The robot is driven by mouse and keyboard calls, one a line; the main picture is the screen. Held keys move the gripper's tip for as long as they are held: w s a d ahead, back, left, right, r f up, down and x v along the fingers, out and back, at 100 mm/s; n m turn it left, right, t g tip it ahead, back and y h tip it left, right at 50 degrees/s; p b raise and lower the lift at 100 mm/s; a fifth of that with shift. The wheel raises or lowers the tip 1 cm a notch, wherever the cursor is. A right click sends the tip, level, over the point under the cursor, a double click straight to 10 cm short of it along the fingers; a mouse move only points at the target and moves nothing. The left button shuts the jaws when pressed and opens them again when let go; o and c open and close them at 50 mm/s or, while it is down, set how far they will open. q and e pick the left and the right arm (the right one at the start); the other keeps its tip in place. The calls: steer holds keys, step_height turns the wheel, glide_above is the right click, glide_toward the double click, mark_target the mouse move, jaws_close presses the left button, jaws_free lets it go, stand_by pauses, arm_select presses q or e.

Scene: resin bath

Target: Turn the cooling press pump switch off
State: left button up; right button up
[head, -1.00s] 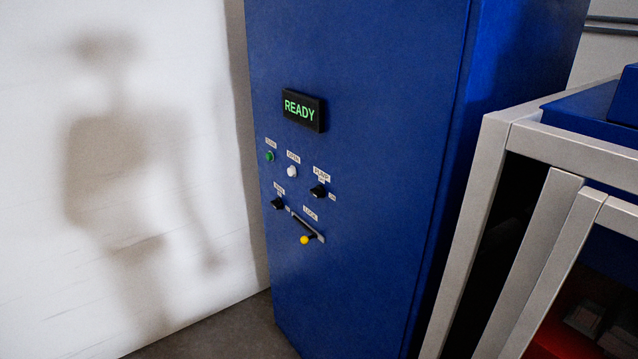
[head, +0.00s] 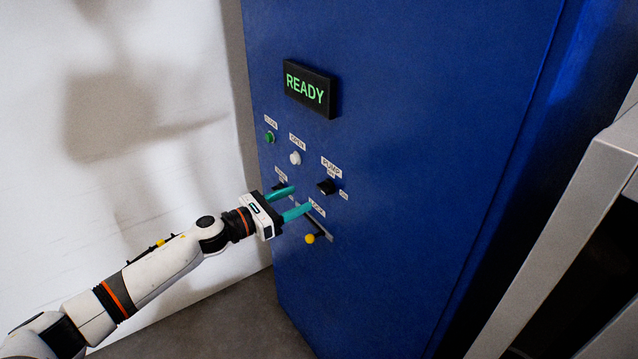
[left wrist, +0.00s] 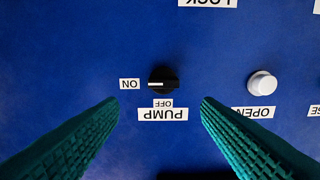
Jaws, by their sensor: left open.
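The black pump switch (head: 327,186) is a rotary knob on the blue cabinet, under the PUMP label. In the left wrist view, which is upside down, the pump switch (left wrist: 163,80) has its white mark pointing at the ON label (left wrist: 129,84). The OFF label (left wrist: 163,103) sits between knob and PUMP label. My left gripper (head: 300,198) is open and empty in front of the panel, left of and slightly below the switch in the head view. Its teal fingers show on either side of the switch in the wrist view, apart from it. My right gripper is not in view.
A lit READY display (head: 310,88) is above. A green button (head: 269,137) and white OPEN button (head: 295,158) are up left. The yellow-tipped lock lever (head: 310,238) is just below my gripper. Another black knob is mostly hidden behind it. A grey frame (head: 560,220) stands right.

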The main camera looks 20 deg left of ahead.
mark_target(321, 189)
arm_select(q)
steer(key=x, duration=0.3)
steer(key=p+x, duration=0.1)
steer(key=x, duration=0.2)
steer(key=shift+w+f, duration=0.15)
steer(key=shift+w, duration=0.35)
steer(key=shift+w+d, duration=0.35)
steer(key=shift+c, duration=0.7)
steer(key=c, duration=0.9)
steer(key=shift+o, duration=0.3)
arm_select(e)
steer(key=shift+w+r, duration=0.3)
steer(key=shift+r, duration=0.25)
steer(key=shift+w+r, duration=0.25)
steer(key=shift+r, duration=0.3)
